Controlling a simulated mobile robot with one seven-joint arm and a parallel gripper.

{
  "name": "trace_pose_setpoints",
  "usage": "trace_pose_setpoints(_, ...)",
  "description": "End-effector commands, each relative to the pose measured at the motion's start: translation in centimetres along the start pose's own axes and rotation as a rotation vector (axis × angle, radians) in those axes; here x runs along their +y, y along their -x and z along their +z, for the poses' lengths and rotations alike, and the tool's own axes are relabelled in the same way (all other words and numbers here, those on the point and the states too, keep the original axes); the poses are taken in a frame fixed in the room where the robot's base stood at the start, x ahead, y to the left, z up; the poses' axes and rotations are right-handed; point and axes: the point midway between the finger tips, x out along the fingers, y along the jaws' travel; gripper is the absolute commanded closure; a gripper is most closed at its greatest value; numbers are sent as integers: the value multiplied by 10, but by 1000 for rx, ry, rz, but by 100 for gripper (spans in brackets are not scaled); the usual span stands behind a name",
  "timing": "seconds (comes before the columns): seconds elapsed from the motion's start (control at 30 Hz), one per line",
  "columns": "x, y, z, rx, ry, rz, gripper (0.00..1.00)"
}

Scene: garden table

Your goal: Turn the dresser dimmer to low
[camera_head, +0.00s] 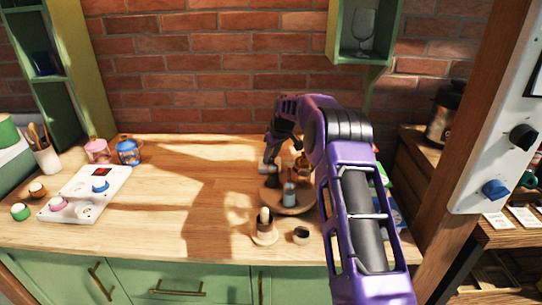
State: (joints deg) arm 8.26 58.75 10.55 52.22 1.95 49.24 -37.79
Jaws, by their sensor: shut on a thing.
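A white control panel (84,194) lies on the wooden top of the green dresser (150,228) at the left. It carries a blue knob (100,186), a pink knob (58,203) and a dark red window. Another white panel, on the post at the right, has a black knob (522,136) and a blue knob (495,189). I cannot tell which knob is the dimmer. My gripper (267,182) is far right of the dresser panel, low over a round wooden tray (284,207). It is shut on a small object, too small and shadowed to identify.
A grey-blue jar (290,194) and an amber item (301,167) stand at the tray. A wooden holder (264,228) and small dark-topped pot (301,236) sit in front. Pink (98,151) and blue (128,152) lanterns stand behind the panel. The middle dresser top is clear.

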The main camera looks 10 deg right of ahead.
Motion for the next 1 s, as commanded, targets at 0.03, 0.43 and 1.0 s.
trace_pose_setpoints(0.03, 0, 1, 0, 1, 15, -7, 100)
trace_pose_setpoints(0.43, 3, 2, -1, 19, 270, -114, 100)
trace_pose_setpoints(1.0, 5, 1, -1, 35, 551, -227, 100)
